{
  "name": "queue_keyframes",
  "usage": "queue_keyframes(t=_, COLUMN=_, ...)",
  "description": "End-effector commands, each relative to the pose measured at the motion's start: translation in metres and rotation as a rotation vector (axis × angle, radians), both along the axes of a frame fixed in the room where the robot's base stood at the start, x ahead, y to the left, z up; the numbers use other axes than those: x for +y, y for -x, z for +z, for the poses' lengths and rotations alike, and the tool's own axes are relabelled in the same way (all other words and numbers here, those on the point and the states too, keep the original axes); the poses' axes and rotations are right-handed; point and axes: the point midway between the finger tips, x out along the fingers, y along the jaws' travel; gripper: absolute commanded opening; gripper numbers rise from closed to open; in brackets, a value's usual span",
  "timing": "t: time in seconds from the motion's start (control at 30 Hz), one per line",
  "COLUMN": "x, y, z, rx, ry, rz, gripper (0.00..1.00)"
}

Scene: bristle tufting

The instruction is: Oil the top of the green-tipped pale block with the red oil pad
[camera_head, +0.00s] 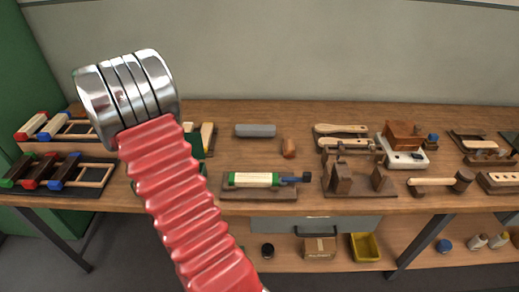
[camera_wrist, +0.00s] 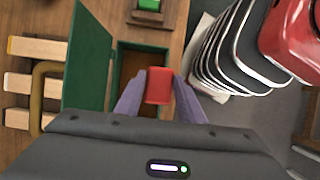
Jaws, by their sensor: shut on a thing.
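My gripper (camera_wrist: 158,88) has purple fingers shut on the small red oil pad (camera_wrist: 158,84), in the wrist view. The pad is over or at the opening of a green box (camera_wrist: 88,62) with its lid standing open; I cannot tell the height. In the head view my red arm hides the gripper and pad and covers most of the green box (camera_head: 194,141). The green-tipped pale block (camera_head: 239,179) lies in a brown wooden holder (camera_head: 258,193) right of my arm. A green end, likely its tip, shows at the wrist view's top edge (camera_wrist: 149,4).
Tipped blocks lie on racks at left, the pale ones (camera_head: 48,126) behind the dark ones (camera_head: 48,170). A blue-handled tool (camera_head: 293,179) sits at the holder's right end. A grey bar (camera_head: 256,130), a brown piece (camera_head: 289,148) and a wooden fixture (camera_head: 357,185) stand nearby.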

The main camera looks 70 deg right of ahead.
Motion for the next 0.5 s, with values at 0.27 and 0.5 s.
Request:
queue_keyframes(t=0.27, x=-0.074, y=0.091, z=0.010, rx=-0.002, ry=0.002, rz=0.117, gripper=0.17)
queue_keyframes(t=0.5, x=-0.116, y=0.170, z=0.017, rx=-0.001, ry=0.001, rz=0.224, gripper=0.17)
